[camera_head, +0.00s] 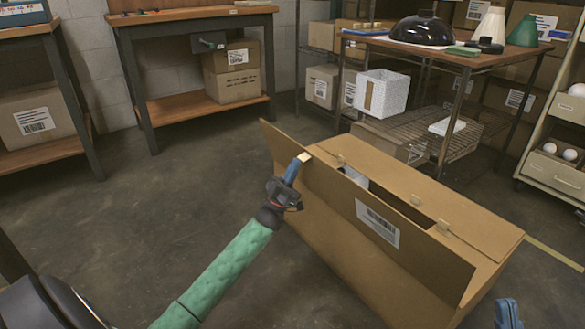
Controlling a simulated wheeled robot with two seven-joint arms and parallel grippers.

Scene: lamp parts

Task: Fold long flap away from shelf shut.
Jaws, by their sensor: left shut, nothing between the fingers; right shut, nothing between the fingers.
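A large open cardboard box (345,265) stands on the floor right of centre. Its near long flap (425,255), on the side away from the shelf, stands up with a white barcode label (378,222). The opposite long flap (430,190) lies folded over the top. A gap between them shows something white inside (355,177). A short flap (281,143) sticks up at the left end. My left gripper (298,167) is shut and empty at the near flap's upper left edge; contact is unclear. My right gripper (508,314) is shut, partly in view at the bottom edge.
A wooden-topped table (480,62) with lamp parts and a wire shelf (460,140) stand behind the box. A workbench (190,14) is at the back left and a shelf rack (550,175) at the right. The floor left of the box is clear.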

